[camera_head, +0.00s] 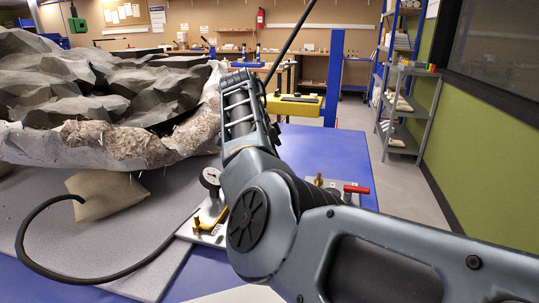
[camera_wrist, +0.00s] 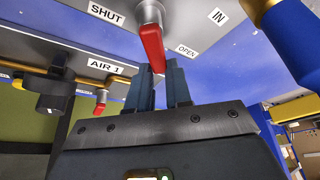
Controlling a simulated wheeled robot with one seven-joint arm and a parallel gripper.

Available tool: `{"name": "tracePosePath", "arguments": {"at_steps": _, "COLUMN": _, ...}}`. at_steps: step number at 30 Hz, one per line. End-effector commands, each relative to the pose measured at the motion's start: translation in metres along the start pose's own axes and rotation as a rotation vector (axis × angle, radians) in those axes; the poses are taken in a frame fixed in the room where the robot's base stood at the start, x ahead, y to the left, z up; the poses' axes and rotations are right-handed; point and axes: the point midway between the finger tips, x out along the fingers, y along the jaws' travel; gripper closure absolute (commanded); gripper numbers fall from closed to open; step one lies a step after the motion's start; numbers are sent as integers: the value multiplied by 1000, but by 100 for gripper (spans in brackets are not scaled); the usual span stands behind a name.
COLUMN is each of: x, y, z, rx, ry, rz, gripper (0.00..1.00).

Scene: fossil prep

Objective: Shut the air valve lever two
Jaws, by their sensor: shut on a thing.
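In the wrist view, a red lever (camera_wrist: 151,45) on a silver valve body hangs from a grey panel (camera_wrist: 70,22) marked SHUT, OPEN and IN. Its tip sits between the dark fingers of my gripper (camera_wrist: 161,72), shut on it. The lever points toward the gripper, between the SHUT and OPEN labels. A second, smaller red lever (camera_wrist: 100,105) is at left, near the AIR 1 label. I cannot read a number for the held lever. In the head view a red lever (camera_head: 356,189) shows on the plate right of my arm; my fingers are hidden there.
A large fossil block (camera_head: 120,140) lies at left on a grey mat (camera_head: 60,225). A black hose (camera_head: 25,245) curves over the mat. A gauge (camera_head: 210,178) and a yellow handle (camera_head: 210,221) stand close beside my arm. Shelves (camera_head: 405,110) stand at right.

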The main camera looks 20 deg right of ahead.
Motion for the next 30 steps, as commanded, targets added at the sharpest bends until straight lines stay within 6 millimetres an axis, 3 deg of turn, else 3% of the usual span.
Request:
{"name": "tracePosePath", "arguments": {"at_steps": 18, "x": 0, "y": 18, "z": 5, "rx": 508, "ry": -1, "rz": 213, "gripper": 100}}
{"name": "tracePosePath", "arguments": {"at_steps": 30, "x": -2, "y": 23, "z": 8, "rx": 683, "ry": 0, "rz": 285, "gripper": 100}}
